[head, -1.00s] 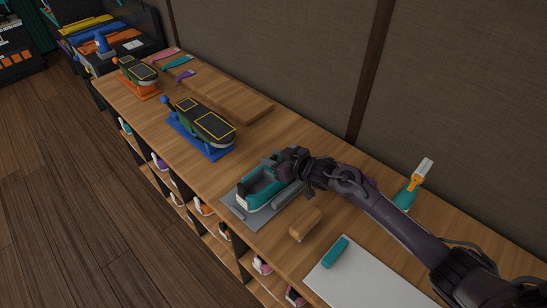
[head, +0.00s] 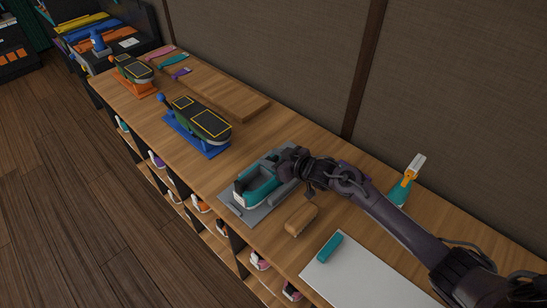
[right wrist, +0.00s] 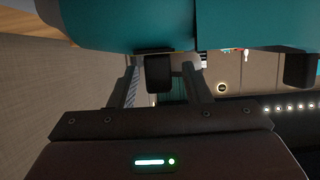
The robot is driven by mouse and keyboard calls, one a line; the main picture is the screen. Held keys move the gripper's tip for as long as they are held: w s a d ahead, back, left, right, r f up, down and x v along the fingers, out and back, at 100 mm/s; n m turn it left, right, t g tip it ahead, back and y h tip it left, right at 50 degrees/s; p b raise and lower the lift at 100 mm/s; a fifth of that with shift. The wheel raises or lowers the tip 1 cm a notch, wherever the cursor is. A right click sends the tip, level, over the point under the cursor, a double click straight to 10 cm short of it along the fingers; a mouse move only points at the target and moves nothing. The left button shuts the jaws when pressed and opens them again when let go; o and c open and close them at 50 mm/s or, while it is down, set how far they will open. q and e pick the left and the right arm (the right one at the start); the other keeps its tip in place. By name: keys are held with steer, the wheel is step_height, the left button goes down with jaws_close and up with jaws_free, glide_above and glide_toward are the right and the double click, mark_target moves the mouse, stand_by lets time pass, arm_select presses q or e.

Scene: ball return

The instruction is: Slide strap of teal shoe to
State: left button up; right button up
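The teal shoe (head: 260,188) sits on a grey plate (head: 237,211) on the wooden bench in the head view. My right gripper (head: 284,160) is at the shoe's far right end and partly hides it. In the right wrist view, the teal shoe (right wrist: 120,22) fills the top of the picture. There my right gripper (right wrist: 160,72) has its two fingers apart, one on each side of a small dark piece (right wrist: 158,74). A gap shows beside each finger. I cannot tell whether the dark piece is the strap. My left gripper is not in view.
A tan block (head: 301,219) and a white board (head: 362,276) with a teal bar (head: 330,247) lie nearby. Shoe forms on a blue stand (head: 197,137) and an orange stand (head: 134,82) are farther left, beside a wooden board (head: 232,97).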

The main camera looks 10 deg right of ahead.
mark_target(277, 159)
steer(key=shift+s+d, duration=0.1)
steer(key=shift+s, duration=0.05)
steer(key=v, duration=0.6)
steer(key=shift+s+d+b, duration=0.25)
steer(key=shift+b, duration=0.15)
steer(key=shift+s+d+r, duration=0.2)
steer(key=shift+s+r, duration=0.1)
steer(key=shift+s, duration=0.1)
